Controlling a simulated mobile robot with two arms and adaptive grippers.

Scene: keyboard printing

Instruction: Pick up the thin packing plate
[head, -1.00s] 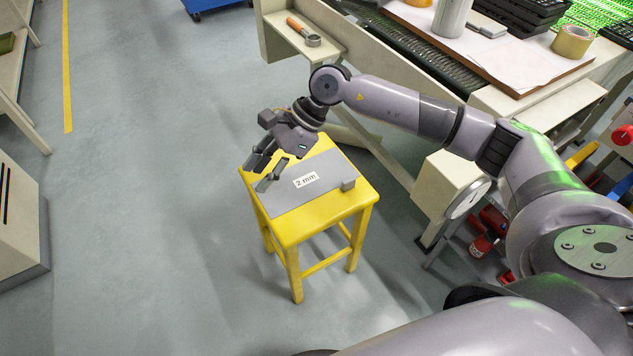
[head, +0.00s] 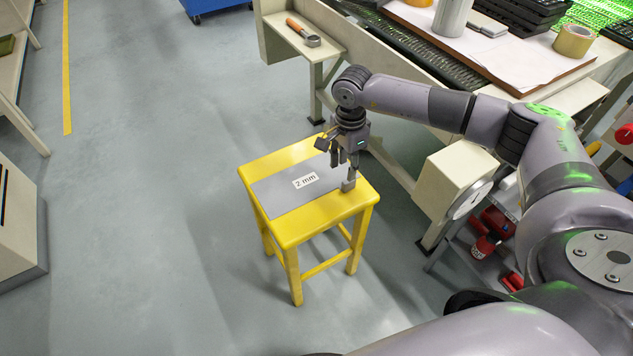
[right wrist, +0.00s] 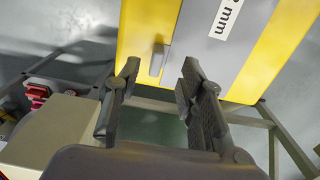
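The thin packing plate (head: 280,190) is a flat grey sheet with a white "2 mm" label, lying on a yellow stool (head: 292,232). A small grey block-like grip (head: 348,186) stands up at its right end. In the right wrist view the plate (right wrist: 203,55) and its grip (right wrist: 157,60) also show. My right gripper (head: 345,167) points down at the plate's right end, close to the grip. In the right wrist view its fingers (right wrist: 160,70) are apart and empty, with the grip seen between the fingertips. My left gripper is not in view.
A workbench (head: 545,105) stands to the right, behind my right arm, with a tape roll (head: 574,41) on it. A side shelf (head: 305,55) holds an orange-handled tool (head: 303,32). The floor left of the stool is clear.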

